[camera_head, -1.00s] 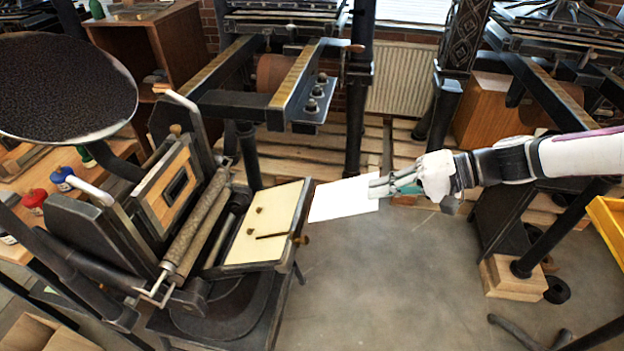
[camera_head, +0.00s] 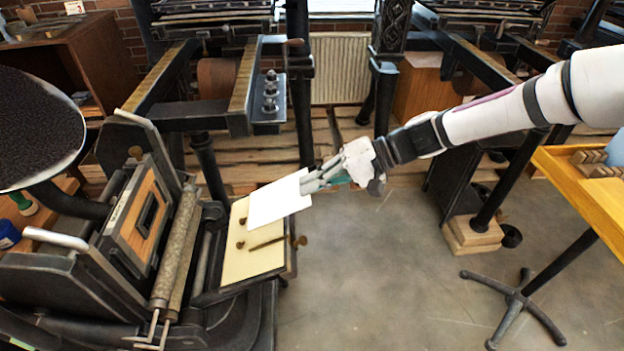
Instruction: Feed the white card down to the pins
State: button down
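The white card (camera_head: 278,200) is held by its right edge in my gripper (camera_head: 318,182), whose fingers are shut on it. The card hangs over the upper right part of the cream platen (camera_head: 248,262) of the hand press. I cannot tell whether it touches the platen. Two small brass-coloured pins (camera_head: 241,244) and a dark bar (camera_head: 267,243) show on the bare part of the platen, below the card in the picture. The far right corner of the platen is hidden behind the card.
The press rollers (camera_head: 176,245) and wooden-framed form (camera_head: 137,222) stand left of the platen. A round black ink disc (camera_head: 35,130) is at far left. A yellow tray table (camera_head: 585,190) stands at right. The floor (camera_head: 380,270) right of the press is clear.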

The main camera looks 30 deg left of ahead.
notch_tip(320, 180, down, 8)
jog(key=s+a+b, duration=0.1)
jog(key=a+b, duration=0.1)
jog(key=b, duration=0.1)
jog(key=shift+s+r+b, duration=0.15)
jog(key=shift+r+b, duration=0.1)
jog(key=shift+b, duration=0.1)
dwell(0.3)
jog(key=c, duration=1.7)
grip_release()
jog(key=shift+r, duration=0.1)
jog(key=shift+c, duration=0.5)
jog(key=shift+p+v, duration=0.6)
jog(key=shift+v, duration=1.6)
